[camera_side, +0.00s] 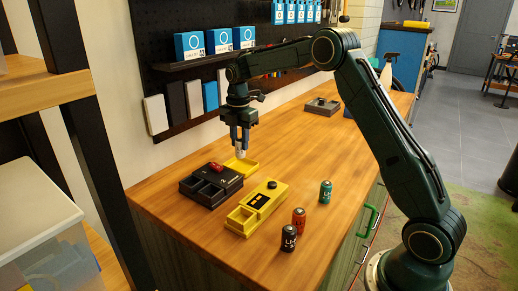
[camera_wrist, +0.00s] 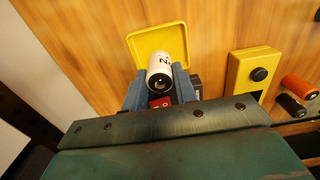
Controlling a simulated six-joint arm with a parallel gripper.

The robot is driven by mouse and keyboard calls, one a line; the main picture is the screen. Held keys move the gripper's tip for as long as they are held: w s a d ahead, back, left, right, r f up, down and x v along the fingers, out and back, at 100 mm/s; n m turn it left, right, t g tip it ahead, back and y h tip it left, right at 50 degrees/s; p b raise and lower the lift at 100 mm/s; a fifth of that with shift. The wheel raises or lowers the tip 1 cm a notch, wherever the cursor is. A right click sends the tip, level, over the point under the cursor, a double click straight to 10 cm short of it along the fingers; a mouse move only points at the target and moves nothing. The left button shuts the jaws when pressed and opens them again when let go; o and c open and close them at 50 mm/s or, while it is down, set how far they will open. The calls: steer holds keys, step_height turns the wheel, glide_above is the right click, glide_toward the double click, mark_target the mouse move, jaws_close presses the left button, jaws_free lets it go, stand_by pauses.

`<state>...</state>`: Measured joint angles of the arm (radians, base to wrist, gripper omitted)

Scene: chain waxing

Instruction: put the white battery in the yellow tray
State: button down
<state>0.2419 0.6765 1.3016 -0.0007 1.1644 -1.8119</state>
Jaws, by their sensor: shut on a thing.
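The white battery (camera_wrist: 161,68) is held between the blue-grey fingers of my gripper (camera_wrist: 161,86), with dark lettering on its side. In the side view my gripper (camera_side: 240,138) points down and the white battery (camera_side: 241,153) shows below the fingertips. The yellow tray (camera_side: 251,169) lies on the bench below it, partly hidden by the black case. In the wrist view the yellow tray (camera_wrist: 140,42) is behind the battery. I cannot tell whether the battery touches the tray.
A black case (camera_side: 200,192) with a red battery (camera_side: 216,168) on it stands beside the tray. A yellow tester (camera_side: 259,204) with a black knob lies in front. Green (camera_side: 326,191), orange (camera_side: 298,220) and black (camera_side: 289,238) batteries stand to the right. The bench behind is mostly clear.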

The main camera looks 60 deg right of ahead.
mark_target(240, 152)
steer(key=shift+f, duration=2.15)
steer(key=shift+f, duration=0.1)
steer(key=c, duration=1.1)
jaws_free()
step_height(240, 152, up, 11)
steer(key=shift+r, duration=0.65)
